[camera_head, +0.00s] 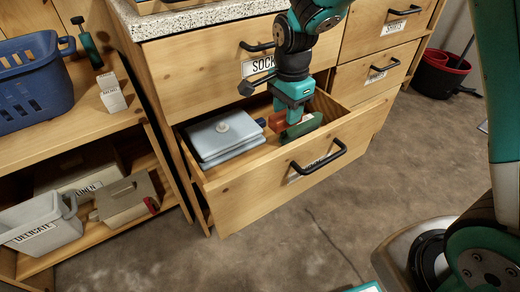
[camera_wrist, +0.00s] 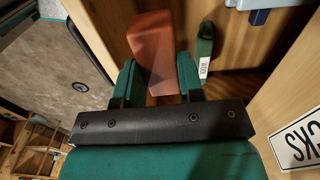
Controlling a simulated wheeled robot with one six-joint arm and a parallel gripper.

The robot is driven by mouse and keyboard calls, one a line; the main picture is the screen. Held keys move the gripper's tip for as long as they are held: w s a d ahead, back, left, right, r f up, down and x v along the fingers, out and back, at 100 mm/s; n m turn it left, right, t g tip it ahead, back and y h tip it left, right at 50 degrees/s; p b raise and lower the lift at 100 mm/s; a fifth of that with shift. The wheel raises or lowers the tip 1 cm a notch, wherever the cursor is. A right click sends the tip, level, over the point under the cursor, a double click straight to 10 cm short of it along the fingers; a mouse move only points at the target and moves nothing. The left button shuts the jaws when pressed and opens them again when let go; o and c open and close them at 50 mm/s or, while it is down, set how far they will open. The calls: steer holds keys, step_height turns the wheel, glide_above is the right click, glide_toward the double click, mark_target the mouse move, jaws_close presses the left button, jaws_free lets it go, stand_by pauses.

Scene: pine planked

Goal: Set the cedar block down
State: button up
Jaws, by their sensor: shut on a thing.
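The cedar block is a reddish-brown block (camera_head: 277,120) in my gripper (camera_head: 291,117), inside the right part of the open drawer (camera_head: 245,202). In the wrist view the block (camera_wrist: 152,45) sits between the two green fingers of my gripper (camera_wrist: 158,78), which are shut on it. It extends beyond the fingertips. I cannot tell whether its lower end touches the drawer floor.
A folded grey stack (camera_head: 222,135) lies in the drawer's left part. A green labelled item (camera_head: 303,128) lies beside the block; it also shows in the wrist view (camera_wrist: 205,45). Shelves with a blue basket (camera_head: 32,85) and a grey bin (camera_head: 40,225) stand left.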

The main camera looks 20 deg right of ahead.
steer(key=shift+w+a+f, duration=0.1)
steer(key=shift+w+f, duration=0.05)
steer(key=shift+f, duration=0.3)
step_height(320, 180, down, 19)
steer(key=b, duration=0.6)
steer(key=shift+f+b, duration=0.2)
steer(key=shift+b, duration=0.2)
steer(key=shift+f, duration=0.1)
steer(key=o, duration=0.9)
step_height(320, 180, up, 12)
steer(key=p, duration=0.4)
steer(key=shift+p, duration=0.35)
